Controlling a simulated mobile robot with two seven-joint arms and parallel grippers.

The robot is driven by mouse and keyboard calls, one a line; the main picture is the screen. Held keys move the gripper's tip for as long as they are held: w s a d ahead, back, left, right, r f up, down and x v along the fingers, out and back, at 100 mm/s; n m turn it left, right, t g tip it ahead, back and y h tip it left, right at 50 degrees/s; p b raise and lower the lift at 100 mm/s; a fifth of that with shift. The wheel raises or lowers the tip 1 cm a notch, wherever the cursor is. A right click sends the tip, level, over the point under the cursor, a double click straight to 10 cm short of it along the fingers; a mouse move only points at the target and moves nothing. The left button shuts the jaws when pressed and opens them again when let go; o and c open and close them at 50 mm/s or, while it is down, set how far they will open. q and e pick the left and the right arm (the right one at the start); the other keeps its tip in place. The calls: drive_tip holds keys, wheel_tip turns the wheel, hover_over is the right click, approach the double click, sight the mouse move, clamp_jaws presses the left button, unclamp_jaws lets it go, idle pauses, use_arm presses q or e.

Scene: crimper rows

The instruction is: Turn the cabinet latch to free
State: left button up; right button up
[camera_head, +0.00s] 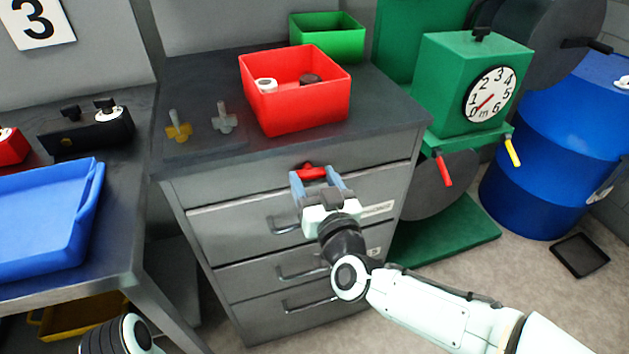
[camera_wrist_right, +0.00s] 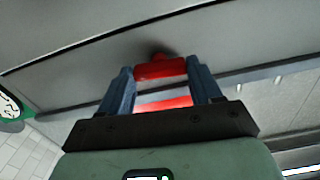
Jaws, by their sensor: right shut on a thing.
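The cabinet (camera_head: 282,254) is grey, with several drawers and a dark top. Its red latch (camera_head: 312,172) sits on the front, just below the top, above the upper drawer handle. My right gripper (camera_head: 318,180) is at the latch, its two blue-grey fingers on either side of the red handle. In the right wrist view the red latch (camera_wrist_right: 160,70) lies between the fingertips, and the gripper (camera_wrist_right: 162,80) is shut on it. The latch handle looks roughly level in the head view. Its pivot is partly hidden. My left gripper is not in view; only part of my left arm shows at the bottom left.
A red bin (camera_head: 295,105) with two small parts and a green bin (camera_head: 328,40) stand on the cabinet top. A blue tray (camera_head: 45,225) is on the left bench. A green machine with a dial (camera_head: 491,94) and a blue drum (camera_head: 535,150) stand right.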

drive_tip(key=m, duration=0.7)
drive_tip(key=shift+m+b, duration=0.35)
drive_tip(key=shift+m, duration=0.05)
drive_tip(key=m, duration=0.4)
drive_tip(key=shift+m, duration=0.3)
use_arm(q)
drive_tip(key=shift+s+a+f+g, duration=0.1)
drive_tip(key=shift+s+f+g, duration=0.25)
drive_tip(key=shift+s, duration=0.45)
use_arm(e)
drive_tip(key=shift+f+m, duration=0.1)
drive_tip(key=shift+m, duration=2.1)
drive_tip(key=o, duration=1.1)
drive_tip(key=shift+c, duration=0.2)
